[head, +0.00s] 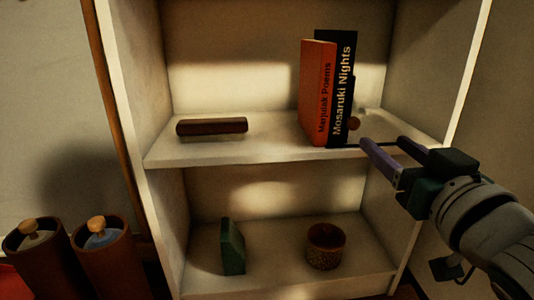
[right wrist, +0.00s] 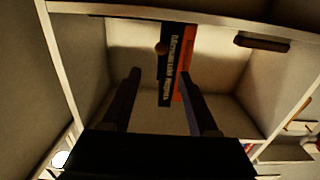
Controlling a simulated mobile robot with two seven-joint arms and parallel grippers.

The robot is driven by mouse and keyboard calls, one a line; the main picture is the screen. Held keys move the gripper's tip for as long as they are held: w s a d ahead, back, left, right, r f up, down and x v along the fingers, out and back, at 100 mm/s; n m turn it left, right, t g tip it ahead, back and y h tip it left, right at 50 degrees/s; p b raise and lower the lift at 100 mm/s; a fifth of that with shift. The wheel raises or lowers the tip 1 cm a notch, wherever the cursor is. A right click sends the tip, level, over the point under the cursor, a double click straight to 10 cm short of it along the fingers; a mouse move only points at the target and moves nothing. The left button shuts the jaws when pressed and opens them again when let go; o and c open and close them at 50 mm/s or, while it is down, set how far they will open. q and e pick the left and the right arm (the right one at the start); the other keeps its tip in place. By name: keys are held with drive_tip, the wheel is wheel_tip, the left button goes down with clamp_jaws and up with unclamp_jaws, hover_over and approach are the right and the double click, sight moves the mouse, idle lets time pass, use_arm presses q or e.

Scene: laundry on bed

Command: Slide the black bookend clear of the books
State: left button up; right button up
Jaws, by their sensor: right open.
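An orange book (head: 315,95) and a black book (head: 343,85) with pale lettering stand upright side by side on the upper shelf. My right gripper (head: 385,143) is open and empty at the shelf's front edge, right of the books. My left gripper is out of view.
A dark brown flat object (head: 212,126) lies on the left of the upper shelf (head: 265,150). Below stand a green block (head: 233,247) and a brown patterned pot (head: 325,248). Two brown canisters (head: 105,255) are at lower left. The right wall of the bookcase is close to my gripper.

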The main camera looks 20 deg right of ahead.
sight(355, 123)
drive_tip(key=b+x, duration=0.1)
drive_tip(key=x, duration=0.2)
drive_tip(key=b+x, duration=0.1)
drive_tip(key=x, duration=0.2)
drive_tip(key=b+x, duration=0.2)
drive_tip(key=x, duration=0.1)
drive_tip(key=shift+a+f, duration=0.15)
drive_tip(key=shift+f, duration=0.25)
drive_tip(key=shift+w, duration=0.55)
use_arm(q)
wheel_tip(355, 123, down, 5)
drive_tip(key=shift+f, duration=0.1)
use_arm(e)
drive_tip(key=shift+r, duration=0.1)
clamp_jaws()
